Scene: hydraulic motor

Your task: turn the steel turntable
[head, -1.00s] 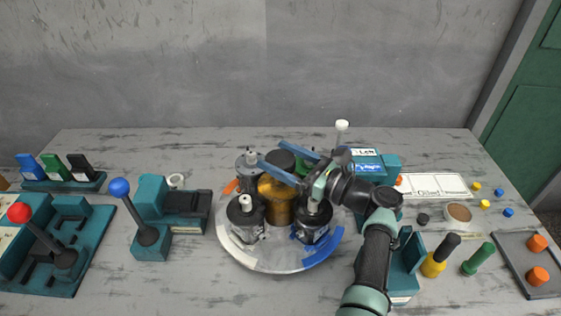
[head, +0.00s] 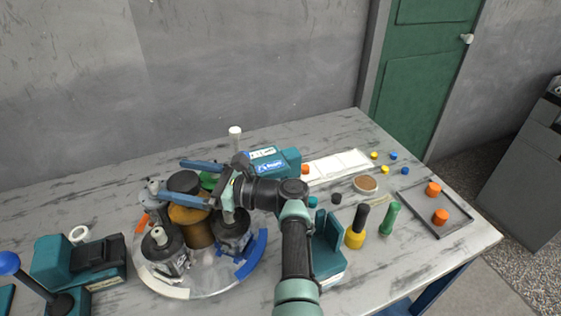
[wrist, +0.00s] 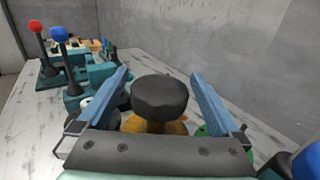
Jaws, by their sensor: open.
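The steel turntable (head: 207,284) is a round disc on the table at the lower left of the head view, its rim marked with white, blue and orange parts. A brass-coloured post with a black knob (head: 184,181) stands at its middle. Dark motors (head: 163,252) stand around the post, partly hidden by my arm. My gripper (head: 190,177) has two blue fingers and is open. In the wrist view, the black knob (wrist: 160,97) lies between the open fingers, with a visible gap on each side.
A teal box with a label (head: 270,163) stands behind my arm. A teal holder (head: 328,243), a yellow-and-black tool (head: 357,228) and a green tool (head: 390,218) stand to the right. A blue-knobbed lever (head: 10,264) is at the left.

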